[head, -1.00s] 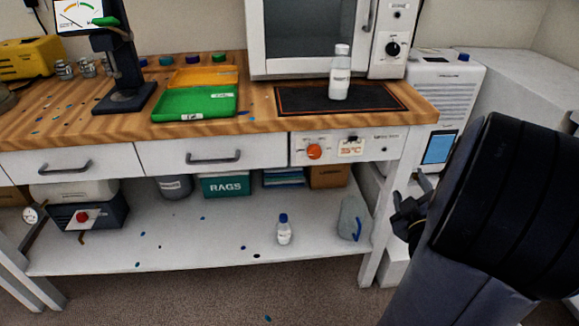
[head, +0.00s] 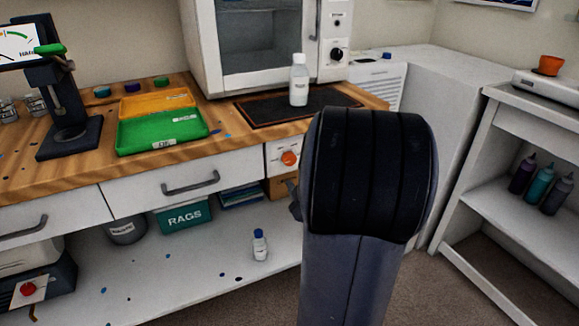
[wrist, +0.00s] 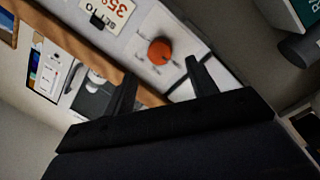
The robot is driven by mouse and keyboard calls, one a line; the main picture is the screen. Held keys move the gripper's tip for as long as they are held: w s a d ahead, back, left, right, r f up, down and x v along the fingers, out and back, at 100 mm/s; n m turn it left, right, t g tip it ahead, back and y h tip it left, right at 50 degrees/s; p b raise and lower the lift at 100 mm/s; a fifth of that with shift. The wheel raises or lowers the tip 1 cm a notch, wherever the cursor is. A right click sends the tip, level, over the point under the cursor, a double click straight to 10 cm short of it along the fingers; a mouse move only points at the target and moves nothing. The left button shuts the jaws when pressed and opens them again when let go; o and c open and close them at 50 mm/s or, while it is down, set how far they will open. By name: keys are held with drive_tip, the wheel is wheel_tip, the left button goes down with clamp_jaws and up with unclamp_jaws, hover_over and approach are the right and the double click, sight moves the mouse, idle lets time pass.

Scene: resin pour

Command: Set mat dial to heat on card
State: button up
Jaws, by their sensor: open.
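The orange mat dial (head: 289,158) is on the white panel under the bench's right end. In the wrist view the dial (wrist: 160,51) shows beyond and between my fingers, with tick marks around it. My gripper (wrist: 163,82) is open and empty, apart from the dial. In the head view my arm hides most of it. The card (wrist: 118,9) with red "35°" is partly cut off at the wrist view's top edge, and my arm hides it in the head view. The heating mat (head: 258,112), black with an orange border, lies on the bench.
A white bottle (head: 299,82) stands on the mat, before a white oven (head: 262,45). A green tray (head: 140,134) lies to the left. A drawer handle (head: 190,187) projects left of the dial. A small bottle (head: 260,246) stands on the lower shelf. A shelf unit (head: 500,195) stands right.

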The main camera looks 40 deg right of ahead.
sight(290, 161)
drive_tip(key=x, duration=0.5)
drive_tip(key=shift+w+d, duration=0.1)
drive_tip(key=shift+w, duration=0.2)
drive_tip(key=shift+c, duration=0.4)
drive_tip(key=c, duration=0.9)
